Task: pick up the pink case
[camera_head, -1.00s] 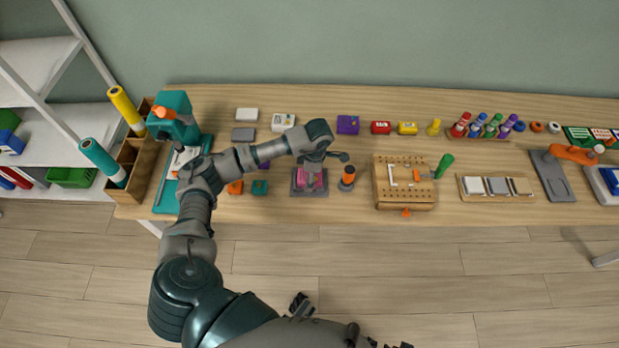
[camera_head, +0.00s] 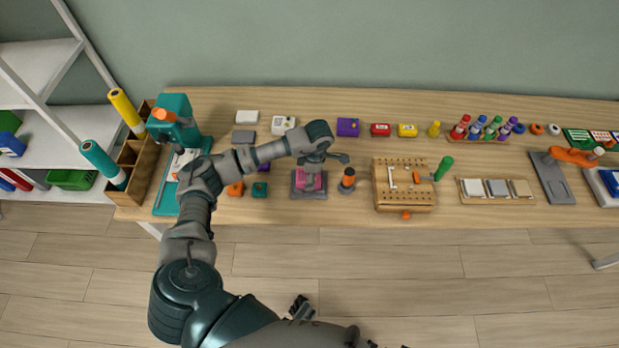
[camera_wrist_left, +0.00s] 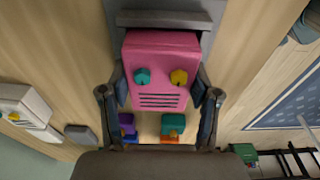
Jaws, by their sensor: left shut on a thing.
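The pink case (camera_head: 304,184) is at the grey stand (camera_head: 310,197) near the front edge of the bench, partly hidden by my left gripper. In the left wrist view the case (camera_wrist_left: 160,52) shows a teal knob, a yellow knob and dark slots. My left gripper (camera_head: 311,172) comes down over it from above. In the wrist view its two fingers (camera_wrist_left: 160,88) are on either side of the case, shut on it. The grey stand (camera_wrist_left: 165,18) shows behind the case there. I cannot tell whether the case rests on the stand.
An orange-topped cylinder (camera_head: 348,177) stands close right of the stand. A pegboard block (camera_head: 380,200) is farther right. Orange (camera_head: 235,188) and teal (camera_head: 260,189) pieces lie to the left. A teal press (camera_head: 172,108) stands at the far left. Several small boxes line the back.

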